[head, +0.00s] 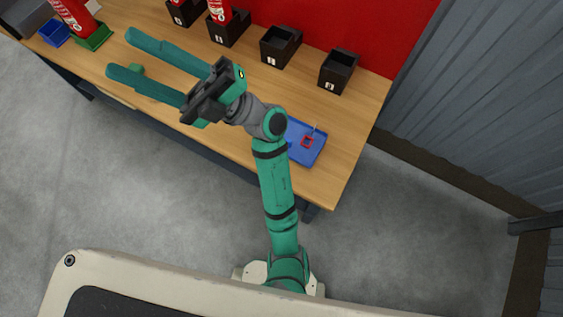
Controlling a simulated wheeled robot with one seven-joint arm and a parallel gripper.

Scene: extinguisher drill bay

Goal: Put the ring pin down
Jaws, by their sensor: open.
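A small red square ring with a thin pale pin, which looks like the ring pin (307,141), lies on the blue tray (301,155) at the right end of the wooden bench. My gripper (120,55) is open, its two long green fingers pointing left over the left part of the bench. It is well to the left of the tray and apart from the ring pin. I see nothing held between the fingers.
Several black holders (337,73) line the bench's back edge; two hold red cylinders. A red extinguisher (75,18) stands on a green base (93,38) at the left, beside a small blue bin (54,33). Bare bench top (345,120) lies right of the tray.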

